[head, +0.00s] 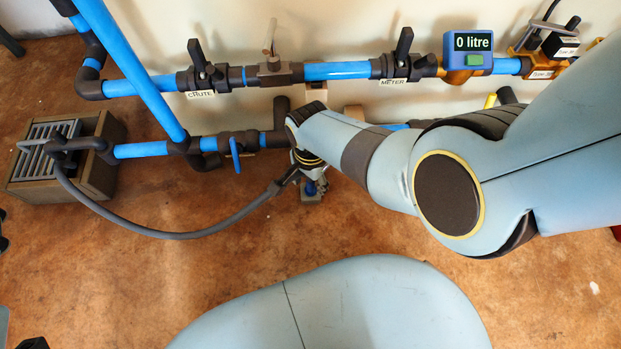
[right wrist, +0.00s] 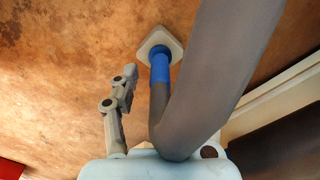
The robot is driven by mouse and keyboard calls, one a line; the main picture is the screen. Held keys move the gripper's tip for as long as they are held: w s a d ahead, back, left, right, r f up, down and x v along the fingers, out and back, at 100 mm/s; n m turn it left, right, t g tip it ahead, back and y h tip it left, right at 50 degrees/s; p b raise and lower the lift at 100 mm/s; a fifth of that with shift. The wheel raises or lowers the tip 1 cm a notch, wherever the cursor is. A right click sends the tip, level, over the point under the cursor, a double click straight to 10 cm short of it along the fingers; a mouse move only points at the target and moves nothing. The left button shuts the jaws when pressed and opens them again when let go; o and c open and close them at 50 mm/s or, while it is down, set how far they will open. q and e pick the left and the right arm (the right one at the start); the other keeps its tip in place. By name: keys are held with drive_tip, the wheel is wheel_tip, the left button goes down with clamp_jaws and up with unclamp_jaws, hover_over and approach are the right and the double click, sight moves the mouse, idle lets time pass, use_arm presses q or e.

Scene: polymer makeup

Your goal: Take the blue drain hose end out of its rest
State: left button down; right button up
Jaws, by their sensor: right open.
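The grey drain hose (head: 170,233) curves across the floor side of the head view up to my right gripper (head: 309,187). In the right wrist view the hose (right wrist: 225,70) bends low in the picture and runs up to its blue end (right wrist: 160,68). The blue end sits in a pale, square-based rest (right wrist: 158,42) on the floor. One finger of my right gripper (right wrist: 122,92) shows left of the hose, apart from it; the other finger is hidden. My right gripper is open. My left gripper is not in view.
Blue and dark pipes with valves run along the wall, with a meter (head: 467,52) reading 0 litre. The hose's other end meets pipework at a grated drain box (head: 92,178) at left. The brown floor (head: 150,285) is clear in front.

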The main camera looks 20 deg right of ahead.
clamp_jaws()
idle(0.3)
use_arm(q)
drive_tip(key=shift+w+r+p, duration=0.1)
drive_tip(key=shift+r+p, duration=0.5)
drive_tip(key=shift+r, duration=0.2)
use_arm(e)
drive_tip(key=shift+r, duration=0.7)
